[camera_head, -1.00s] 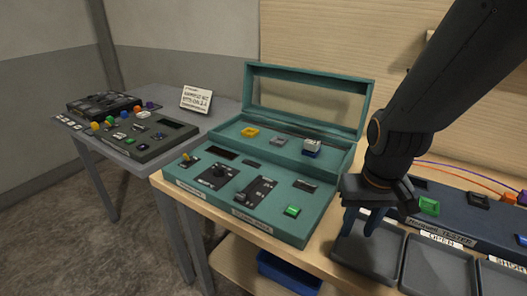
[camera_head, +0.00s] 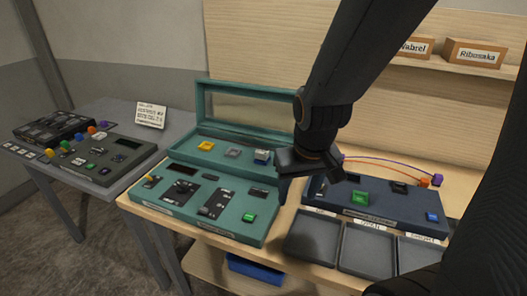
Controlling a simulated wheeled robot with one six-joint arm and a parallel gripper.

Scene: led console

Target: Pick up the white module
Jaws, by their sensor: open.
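A small module with a white top and a blue lower part (camera_head: 262,156) sits at the right end of the raised back row of the teal console (camera_head: 180,222). It looks like the white module, but it is small and its right side is close to my gripper in the picture. My gripper (camera_head: 290,184) is open, with its fingers pointing down near the console's right edge, just right of the module. The fingers are dark and partly hidden by the wrist. I see nothing between them.
A yellow module (camera_head: 206,146) and a grey one (camera_head: 233,152) share the back row. The raised teal lid frame (camera_head: 199,104) stands behind. A dark blue panel (camera_head: 400,215) and grey trays (camera_head: 312,238) lie to the right. Labelled boxes (camera_head: 474,51) sit on a shelf.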

